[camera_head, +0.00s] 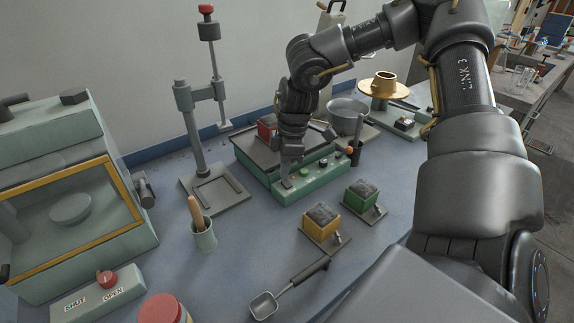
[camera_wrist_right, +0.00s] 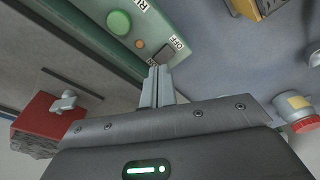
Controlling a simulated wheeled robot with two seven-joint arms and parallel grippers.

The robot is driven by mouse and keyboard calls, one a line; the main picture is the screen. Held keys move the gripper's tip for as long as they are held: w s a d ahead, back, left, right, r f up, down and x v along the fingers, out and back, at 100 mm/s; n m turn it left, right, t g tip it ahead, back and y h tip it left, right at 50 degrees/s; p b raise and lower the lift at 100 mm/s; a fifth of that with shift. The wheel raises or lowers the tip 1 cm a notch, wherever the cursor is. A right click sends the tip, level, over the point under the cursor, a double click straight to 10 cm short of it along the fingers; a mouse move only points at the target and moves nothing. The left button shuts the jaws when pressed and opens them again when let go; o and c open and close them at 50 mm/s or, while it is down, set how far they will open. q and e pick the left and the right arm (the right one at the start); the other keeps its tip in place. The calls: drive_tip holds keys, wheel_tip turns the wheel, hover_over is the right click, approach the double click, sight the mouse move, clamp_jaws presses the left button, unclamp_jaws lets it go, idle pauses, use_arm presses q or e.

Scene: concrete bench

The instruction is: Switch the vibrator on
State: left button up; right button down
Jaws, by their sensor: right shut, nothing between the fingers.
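The vibrator is a green box (camera_head: 315,181) with a dark flat plate on top, at the back middle of the bench in the head view. Its green front panel (camera_wrist_right: 88,12) carries a round green button (camera_wrist_right: 119,22), a small orange lamp (camera_wrist_right: 139,43) and a dark switch (camera_wrist_right: 164,54) beside an OFF label. My right gripper (camera_head: 287,178) points down at the left end of this panel. In the wrist view its fingertips (camera_wrist_right: 159,70) are together, empty, right at the switch. I cannot tell whether they touch it. My left gripper is in neither view.
A red mould (camera_head: 267,128) sits on the plate. Yellow (camera_head: 321,229) and green (camera_head: 359,203) moulds stand in front. A stand (camera_head: 196,140) and a cup (camera_head: 204,236) are left of the vibrator. A scoop (camera_head: 264,305) lies nearer. A bowl (camera_head: 347,116) is behind right.

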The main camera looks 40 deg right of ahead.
sight(285, 181)
idle(0.5)
drive_tip(key=shift+f, duration=0.2)
drive_tip(key=shift+f+b, duration=0.1)
drive_tip(key=shift+b, duration=0.25)
drive_tip(key=shift+f, duration=0.1)
drive_tip(key=shift+s+f+b, duration=0.1)
drive_tip(key=shift+f+b, duration=0.45)
drive_tip(key=shift+b, duration=0.1)
drive_tip(key=shift+r, duration=0.15)
drive_tip(key=shift+r+p, duration=0.5)
drive_tip(key=shift+r, duration=0.1)
drive_tip(key=shift+r+p, duration=0.75)
drive_tip(key=shift+r, duration=0.7)
drive_tip(key=shift+r+p, duration=0.6)
drive_tip(key=shift+r, duration=0.75)
